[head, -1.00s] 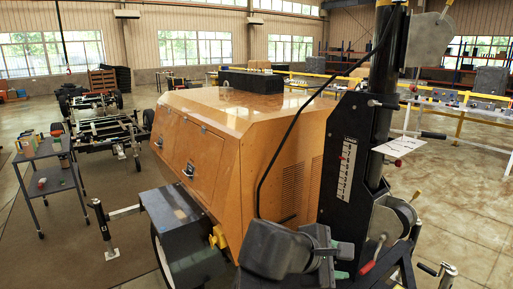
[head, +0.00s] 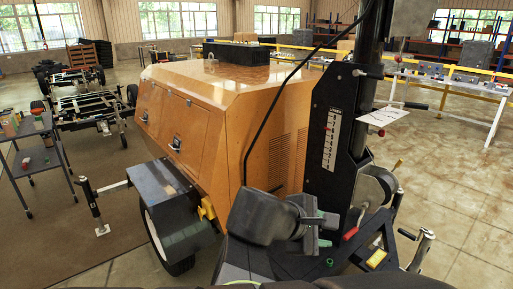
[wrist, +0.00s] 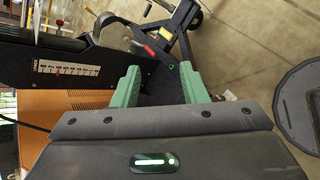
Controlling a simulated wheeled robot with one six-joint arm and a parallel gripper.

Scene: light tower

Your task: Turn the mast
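The mast (head: 367,100) is a dark upright post on the right of the head view. It stands beside a black plate with a white scale (head: 331,140), which also shows in the wrist view (wrist: 66,69). A red-tipped lever (head: 350,234) is low near the mast foot; in the wrist view its red grip (wrist: 150,51) lies beyond the fingers. A winch drum (head: 377,187) is beside the post. My gripper (wrist: 160,90) has two green fingers standing apart with nothing between them. In the head view my gripper (head: 320,231) is left of the red grip; contact cannot be told.
The orange generator housing (head: 215,120) fills the middle, with a wheel and grey fender (head: 160,185) at its left. A grey cart (head: 40,160) stands at far left. A yellow rail (head: 430,75) and tables are behind. Open floor (head: 460,190) is at right.

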